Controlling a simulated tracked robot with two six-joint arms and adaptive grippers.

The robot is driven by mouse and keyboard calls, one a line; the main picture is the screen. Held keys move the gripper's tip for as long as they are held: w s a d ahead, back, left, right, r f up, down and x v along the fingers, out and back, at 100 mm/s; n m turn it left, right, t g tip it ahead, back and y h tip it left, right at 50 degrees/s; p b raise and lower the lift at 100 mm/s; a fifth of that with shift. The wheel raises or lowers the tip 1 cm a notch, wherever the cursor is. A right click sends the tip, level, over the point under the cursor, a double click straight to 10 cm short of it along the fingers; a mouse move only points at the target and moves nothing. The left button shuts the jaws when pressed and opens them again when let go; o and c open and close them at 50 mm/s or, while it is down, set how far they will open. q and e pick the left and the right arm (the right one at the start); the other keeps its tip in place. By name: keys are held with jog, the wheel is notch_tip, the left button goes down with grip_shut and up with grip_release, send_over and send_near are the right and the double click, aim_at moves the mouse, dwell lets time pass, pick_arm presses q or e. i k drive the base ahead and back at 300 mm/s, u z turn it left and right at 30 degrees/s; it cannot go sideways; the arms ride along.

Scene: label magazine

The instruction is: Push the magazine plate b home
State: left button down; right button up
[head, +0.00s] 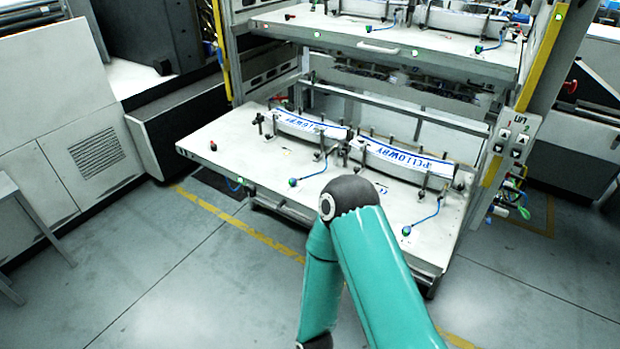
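Two white magazine plates are in the rack in the head view, an upper one (345,39) and a lower one (232,152). I see no letter telling which is plate b. The lower plate sticks out of the rack towards me, and two label stacks with blue print, a left one (306,128) and a right one (392,157), lie on it between black posts. The upper plate is cut off by the top edge. My teal arm bends in front of the lower plate and hides part of its front edge. Neither of my grippers is in view.
A rack post with yellow edging and a button panel (516,139) stands right of the lower plate. Blue hoses (425,217) lie on the plate. A grey-white machine (62,110) stands at left. The floor (190,270) in front is clear, with a yellow line.

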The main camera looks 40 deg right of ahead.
aim_at(242, 154)
jog(key=z, duration=0.4)
jog(key=i, duration=0.9)
jog(key=z, duration=0.5)
jog(key=k, duration=0.9)
jog(key=z, duration=0.2)
jog(key=i, duration=0.95)
jog(key=u, duration=0.1)
